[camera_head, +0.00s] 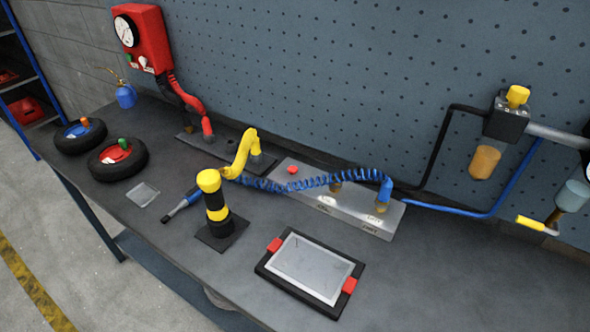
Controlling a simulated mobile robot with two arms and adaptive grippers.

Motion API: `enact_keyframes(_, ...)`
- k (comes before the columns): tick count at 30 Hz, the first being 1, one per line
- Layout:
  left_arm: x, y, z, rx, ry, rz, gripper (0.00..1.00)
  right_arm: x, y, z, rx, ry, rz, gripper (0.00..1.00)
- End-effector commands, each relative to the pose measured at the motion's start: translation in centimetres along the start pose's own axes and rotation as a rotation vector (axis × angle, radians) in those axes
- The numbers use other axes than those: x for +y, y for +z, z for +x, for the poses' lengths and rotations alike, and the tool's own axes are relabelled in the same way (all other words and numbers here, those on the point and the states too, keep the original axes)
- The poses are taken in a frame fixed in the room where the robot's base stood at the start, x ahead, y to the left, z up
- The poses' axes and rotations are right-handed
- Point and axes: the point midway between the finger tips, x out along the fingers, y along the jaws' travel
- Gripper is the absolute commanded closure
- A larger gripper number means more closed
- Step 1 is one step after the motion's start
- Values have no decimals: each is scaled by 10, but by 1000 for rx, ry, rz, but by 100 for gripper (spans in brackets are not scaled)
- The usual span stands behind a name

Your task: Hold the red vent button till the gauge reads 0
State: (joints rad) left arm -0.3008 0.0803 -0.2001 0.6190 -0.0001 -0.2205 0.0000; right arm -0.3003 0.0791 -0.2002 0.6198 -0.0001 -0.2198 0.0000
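A red box (158,44) on the back wall at the upper left carries a round white gauge (125,31). Its needle is too small to read. Small green and pale controls sit below the gauge. A small red button-like piece (292,170) sits on the metal plate (345,205) at the back of the bench. I cannot tell whether it is the vent button, and I see no clear red button on the box. Neither of my grippers is in view, and nothing of mine touches the box or the red piece.
On the bench (440,280) are two black wheels (84,146), a yellow-and-black post (212,193), a blue coiled hose (300,184), a tablet (312,267) and a blue oil can (125,96). Piping with a yellow knob (517,96) hangs at right. The front right is clear.

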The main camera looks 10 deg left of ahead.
Motion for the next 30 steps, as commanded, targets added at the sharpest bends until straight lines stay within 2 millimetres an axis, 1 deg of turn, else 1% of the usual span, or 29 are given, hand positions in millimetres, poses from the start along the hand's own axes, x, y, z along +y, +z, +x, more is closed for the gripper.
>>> enact_keyframes(11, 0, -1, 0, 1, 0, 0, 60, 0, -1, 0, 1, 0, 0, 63)
enact_keyframes(14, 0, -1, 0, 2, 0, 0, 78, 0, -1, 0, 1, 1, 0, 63)
enact_keyframes(15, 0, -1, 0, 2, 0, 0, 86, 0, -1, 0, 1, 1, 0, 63)
enact_keyframes(17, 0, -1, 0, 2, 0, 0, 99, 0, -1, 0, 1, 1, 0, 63)
enact_keyframes(18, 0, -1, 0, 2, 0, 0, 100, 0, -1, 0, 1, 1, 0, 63)
enact_keyframes(30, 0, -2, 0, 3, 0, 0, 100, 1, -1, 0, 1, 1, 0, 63)
